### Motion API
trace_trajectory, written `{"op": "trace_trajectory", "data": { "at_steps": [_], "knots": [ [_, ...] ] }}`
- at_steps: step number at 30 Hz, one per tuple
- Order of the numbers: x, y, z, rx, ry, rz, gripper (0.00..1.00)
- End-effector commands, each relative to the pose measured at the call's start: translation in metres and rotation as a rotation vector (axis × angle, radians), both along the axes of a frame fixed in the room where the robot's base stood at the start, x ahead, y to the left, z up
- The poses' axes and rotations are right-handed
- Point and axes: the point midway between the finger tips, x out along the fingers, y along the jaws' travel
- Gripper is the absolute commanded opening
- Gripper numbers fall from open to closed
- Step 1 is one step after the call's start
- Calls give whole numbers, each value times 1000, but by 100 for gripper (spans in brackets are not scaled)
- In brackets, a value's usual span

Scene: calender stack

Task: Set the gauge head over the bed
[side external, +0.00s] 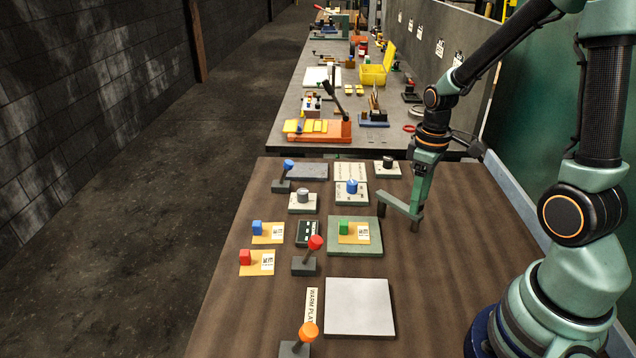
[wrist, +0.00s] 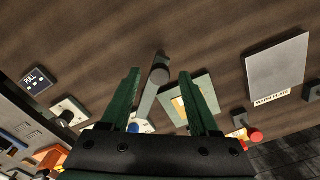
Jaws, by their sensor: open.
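The gauge head appears to be the grey-green swing arm (side external: 398,207), a flat bar on a dark post. Its free end reaches left and back, ending off the back right corner of the bed. My gripper (side external: 418,197) is open and points down at the bar's post end. In the wrist view the bar (wrist: 149,98) shows between the spread fingers. I cannot tell whether either finger touches it.
A blue knob (side external: 352,187) stands behind the bed, near the bar's free end. A red-knobbed lever (side external: 314,244) stands at the bed's front left. The white warm plate (side external: 360,307) lies in front. Bare wood lies right.

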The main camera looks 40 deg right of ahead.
Motion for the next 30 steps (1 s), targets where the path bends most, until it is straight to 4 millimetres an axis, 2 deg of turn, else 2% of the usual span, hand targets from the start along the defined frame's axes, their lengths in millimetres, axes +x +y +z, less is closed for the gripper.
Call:
{"op": "trace_trajectory", "data": {
  "at_steps": [9, 10, 12, 14, 15, 30],
  "knots": [
    [0, 0, -3, 0, 0, 0, 62],
    [0, 0, -3, 0, 0, 0, 58],
    [0, 0, -3, 0, 0, 0, 31],
    [0, 0, -3, 0, 0, 0, 8],
    [0, 0, -3, 0, 0, 0, 0],
    [0, 0, -2, 0, 0, -1, 0]
  ]
}}
